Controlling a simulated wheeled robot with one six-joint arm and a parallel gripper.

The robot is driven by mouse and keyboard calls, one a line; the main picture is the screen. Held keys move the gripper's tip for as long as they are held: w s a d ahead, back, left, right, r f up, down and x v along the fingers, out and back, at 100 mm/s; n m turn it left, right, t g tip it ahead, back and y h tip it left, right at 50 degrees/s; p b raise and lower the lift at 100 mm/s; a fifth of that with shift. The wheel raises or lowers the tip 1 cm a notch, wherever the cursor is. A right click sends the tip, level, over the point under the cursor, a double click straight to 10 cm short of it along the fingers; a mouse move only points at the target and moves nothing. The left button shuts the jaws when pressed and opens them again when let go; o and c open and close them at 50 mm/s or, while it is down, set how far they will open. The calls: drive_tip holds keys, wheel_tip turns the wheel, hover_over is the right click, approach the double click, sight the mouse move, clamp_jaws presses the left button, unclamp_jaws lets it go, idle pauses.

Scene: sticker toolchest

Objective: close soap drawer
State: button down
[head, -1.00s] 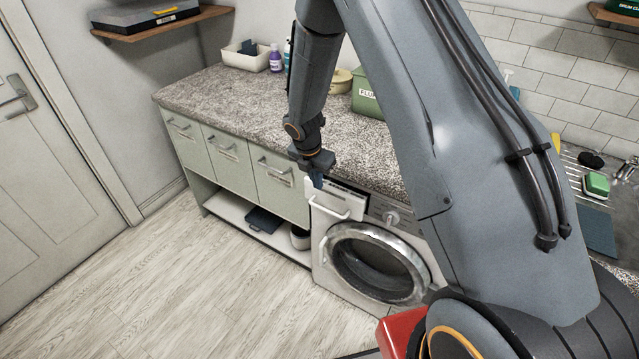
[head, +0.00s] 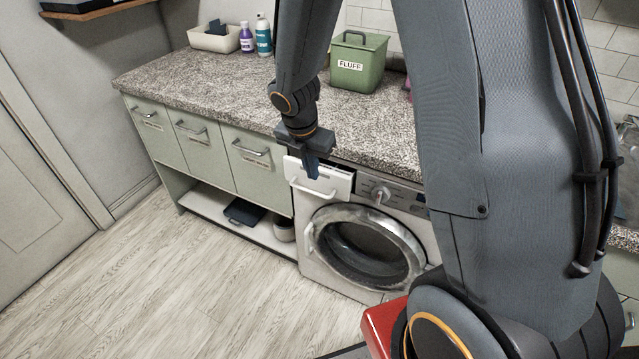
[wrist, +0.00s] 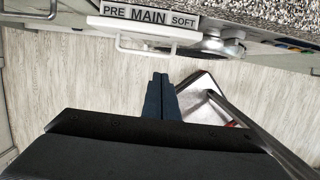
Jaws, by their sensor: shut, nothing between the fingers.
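The soap drawer (head: 338,183) is the white panel at the top left of the washing machine (head: 412,205). It appears to stand a little out from the machine's face. The wrist view shows its PRE, MAIN and SOFT labels (wrist: 150,19) and its white bar handle (wrist: 150,49). My gripper (head: 312,176) is shut and empty, pointing down in front of the drawer's left part. In the wrist view its blue fingertips (wrist: 160,78) are together, just on the near side of the handle. I cannot tell if they touch it.
The speckled worktop (head: 215,92) overhangs the machine. A green FLUFF box (head: 358,66), bottles and a white tray (head: 214,38) stand on it. Green cabinet drawers (head: 255,160) are to the left. The round machine door (head: 365,245) is below. The wooden floor at left is clear.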

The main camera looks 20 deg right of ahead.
sight(326, 173)
drive_tip(key=x, duration=0.3)
drive_tip(key=w+d+x, duration=0.1)
drive_tip(key=x, duration=0.6)
drive_tip(key=shift+w+d+r+p, duration=0.2)
drive_tip(key=shift+w+d+p, duration=0.15)
drive_tip(key=shift+d, duration=0.05)
drive_tip(key=shift+w+d+f, duration=0.1)
drive_tip(key=shift+w+d, duration=0.4)
drive_tip(key=shift+w, duration=0.05)
drive_tip(key=shift+d+p, duration=0.1)
drive_tip(key=shift+p, duration=0.3)
drive_tip(key=shift+w+d+p, duration=0.2)
drive_tip(key=shift+w+p, duration=0.1)
drive_tip(key=shift+w+d+p, duration=0.45)
drive_tip(key=shift+w+d, duration=0.2)
drive_tip(key=shift+d, duration=0.05)
drive_tip(key=shift+a, duration=0.1)
